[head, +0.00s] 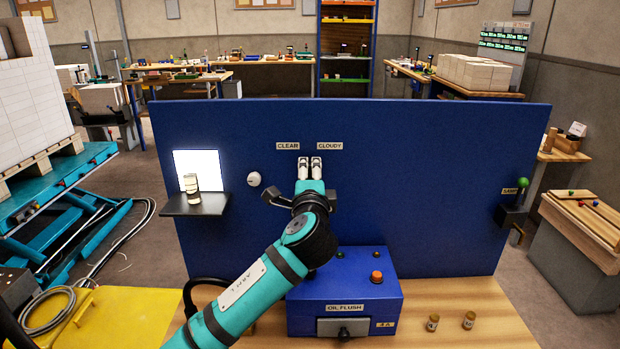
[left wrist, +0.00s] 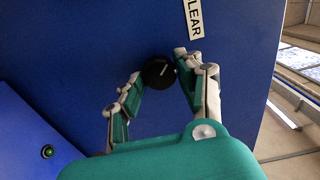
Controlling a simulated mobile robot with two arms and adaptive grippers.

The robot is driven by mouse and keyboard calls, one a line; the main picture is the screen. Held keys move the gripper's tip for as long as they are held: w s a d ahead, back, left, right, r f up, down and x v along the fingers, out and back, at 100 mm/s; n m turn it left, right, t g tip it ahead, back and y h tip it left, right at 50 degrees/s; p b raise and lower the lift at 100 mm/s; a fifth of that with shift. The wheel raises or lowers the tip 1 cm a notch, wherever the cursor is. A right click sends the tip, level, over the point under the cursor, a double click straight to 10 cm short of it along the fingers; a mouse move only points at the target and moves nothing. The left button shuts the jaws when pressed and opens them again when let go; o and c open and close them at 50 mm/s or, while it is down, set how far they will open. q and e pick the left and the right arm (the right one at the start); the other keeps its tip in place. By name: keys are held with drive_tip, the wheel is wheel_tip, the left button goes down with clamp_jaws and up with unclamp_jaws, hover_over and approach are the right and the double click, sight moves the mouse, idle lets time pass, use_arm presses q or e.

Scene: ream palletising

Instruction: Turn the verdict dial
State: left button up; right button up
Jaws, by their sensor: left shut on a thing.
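The verdict dial (left wrist: 157,73) is a round black knob with a white mark on its face, on the blue panel (head: 420,180). It sits between the fingertips of my left gripper (head: 310,164), which is shut on it. In the head view the gripper hides the dial. The CLEAR label (head: 288,146) and the CLOUDY label (head: 330,146) are just above the fingers. The left wrist view shows the CLEAR label (left wrist: 193,18) beside one finger. My right gripper is in neither view.
Left on the panel are a lit white window, a shelf (head: 212,206) with a small vial (head: 192,187), and a white knob (head: 254,179). Below stands a blue OIL FLUSH box (head: 300,318) with an orange button.

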use_arm(q)
drive_tip(key=shift+f, duration=0.1)
idle(0.3)
drive_tip(key=o, duration=1.1)
drive_tip(key=shift+o, duration=0.2)
drive_tip(key=s, duration=1.2)
